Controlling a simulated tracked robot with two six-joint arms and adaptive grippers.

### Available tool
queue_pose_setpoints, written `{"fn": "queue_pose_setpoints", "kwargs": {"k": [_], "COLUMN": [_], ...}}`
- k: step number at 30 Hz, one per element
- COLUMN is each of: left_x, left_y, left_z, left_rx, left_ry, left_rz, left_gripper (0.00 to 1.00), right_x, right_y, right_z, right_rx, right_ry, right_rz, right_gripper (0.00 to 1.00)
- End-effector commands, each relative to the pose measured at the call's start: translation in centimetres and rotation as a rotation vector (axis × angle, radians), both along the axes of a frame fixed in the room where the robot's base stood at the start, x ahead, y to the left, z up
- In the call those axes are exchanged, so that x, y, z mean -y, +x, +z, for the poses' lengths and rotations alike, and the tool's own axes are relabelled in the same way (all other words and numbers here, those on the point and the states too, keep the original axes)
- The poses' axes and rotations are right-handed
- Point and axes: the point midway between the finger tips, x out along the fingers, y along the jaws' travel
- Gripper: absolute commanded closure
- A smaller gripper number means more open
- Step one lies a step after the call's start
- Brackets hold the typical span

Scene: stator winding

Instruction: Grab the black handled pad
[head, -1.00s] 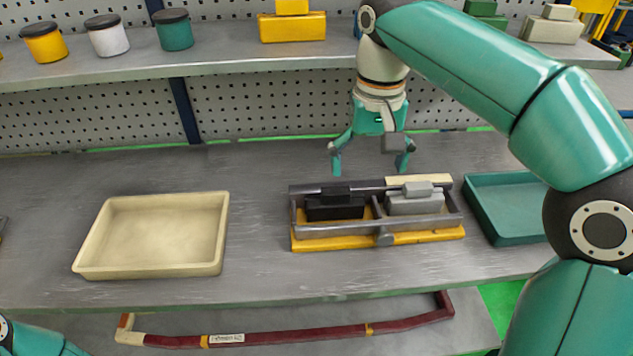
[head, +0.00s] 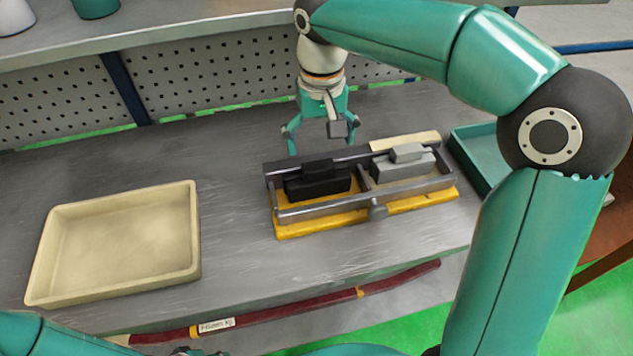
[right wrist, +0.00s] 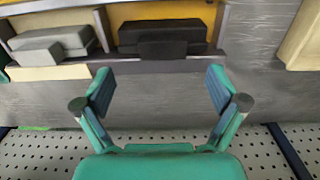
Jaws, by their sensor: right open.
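The black handled pad (head: 318,181) sits in the left compartment of a metal-framed holder on a yellow base (head: 305,226). In the right wrist view the black pad (right wrist: 163,34) lies ahead of the fingers, its handle block toward them. A grey handled pad (head: 403,163) sits in the right compartment, and it also shows in the right wrist view (right wrist: 55,40). My right gripper (head: 321,143) is open and empty. It hangs behind the holder, close to the black pad and apart from it. My left gripper is out of the picture; only part of my left arm shows at lower left.
A cream tray (head: 187,262) stands empty on the bench to the left. A teal tray (head: 462,168) is at the right, partly hidden by my right arm. A shelf (head: 165,28) and pegboard stand behind. The bench between the cream tray and holder is clear.

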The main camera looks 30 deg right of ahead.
Motion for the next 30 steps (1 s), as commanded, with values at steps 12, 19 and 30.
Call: {"fn": "queue_pose_setpoints", "kwargs": {"k": [12, 19, 30], "left_x": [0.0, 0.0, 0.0], "left_y": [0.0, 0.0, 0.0], "left_z": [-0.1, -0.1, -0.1], "left_rx": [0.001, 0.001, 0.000], "left_ry": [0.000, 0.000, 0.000], "left_rz": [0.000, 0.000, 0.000], "left_gripper": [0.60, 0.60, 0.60], "right_x": [-0.2, -0.3, -0.3], "right_y": [0.2, 0.3, 0.4], "right_z": [-3.7, -6.7, -7.2], "right_rx": [-0.002, -0.002, 0.001], "right_ry": [0.000, 0.000, 0.000], "right_rz": [0.001, -0.001, -0.001], "right_gripper": [0.04, 0.04, 0.16]}}
